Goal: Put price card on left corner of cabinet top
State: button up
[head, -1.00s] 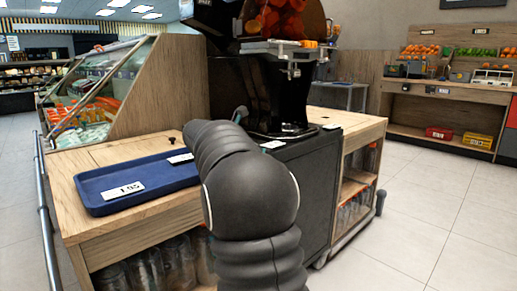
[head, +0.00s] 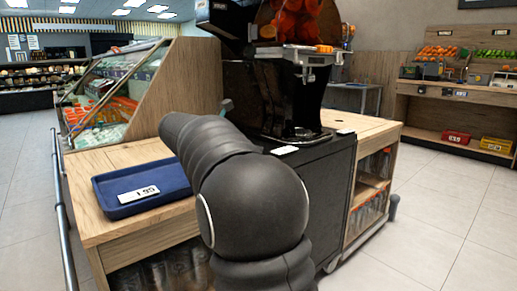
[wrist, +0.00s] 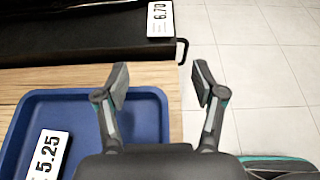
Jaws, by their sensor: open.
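A card reading 6.70 (wrist: 160,18) lies on the black cabinet top, also seen in the head view (head: 285,150). My gripper (wrist: 161,82) is open and empty, above the cabinet edge beside the tray. My arm mostly hides it in the head view.
A black juicer (head: 280,95) stands on the black cabinet. Another small card (head: 345,131) lies on the right wooden top. A glass display case (head: 110,90) stands behind the left cabinet, and a metal rail (head: 63,215) runs along its left side. Tiled floor is clear at right.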

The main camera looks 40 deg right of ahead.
jog(key=shift+v, duration=1.1)
jog(key=s+a+f+m+t+y, duration=0.1)
jog(key=s+a+f+m+y, duration=0.3)
jog(key=s+a+f+m, duration=0.2)
jog(key=s+a+f+m+t+y, duration=0.2)
jog(key=s+a+f+m+y, duration=0.3)
jog(key=s+a, duration=0.6)
jog(key=s+a+f+m+t+y, duration=0.1)
jog(key=s+a+f+m+y, duration=0.3)
jog(key=s+a+f+m, duration=0.4)
jog(key=shift+s+a+f, duration=0.3)
jog(key=shift+s+f, duration=0.1)
jog(key=shift+s, duration=1.7)
